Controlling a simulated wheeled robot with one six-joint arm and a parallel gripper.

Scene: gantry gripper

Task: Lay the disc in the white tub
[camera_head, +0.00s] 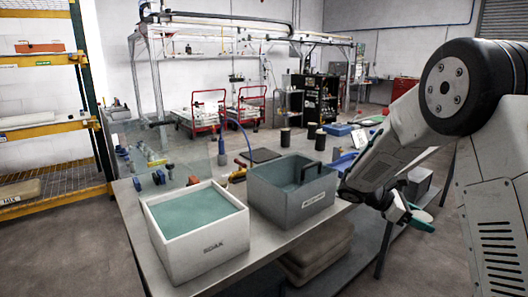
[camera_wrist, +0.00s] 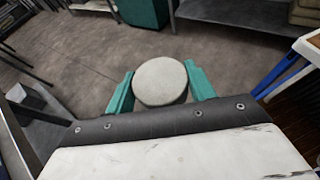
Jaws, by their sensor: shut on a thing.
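The white tub (camera_head: 198,262) is a square box with a dark label on its front. It stands at the near left of the metal table and holds a flat teal surface, apparently liquid. My gripper (camera_head: 416,216) is off the table's right side, well to the right of the tub. In the wrist view, its teal fingers (camera_wrist: 159,76) are shut on the disc (camera_wrist: 161,84), a pale grey round piece seen face-on, with floor beneath. I cannot make out the disc clearly in the head view.
A grey tub (camera_head: 315,203) with a dark handle and a label stands between my gripper and the white tub. Blue and yellow fittings (camera_head: 160,172) lie behind the white tub. Dark cylinders (camera_head: 285,138) stand farther back. Bare tabletop (camera_head: 262,240) shows in front of the grey tub.

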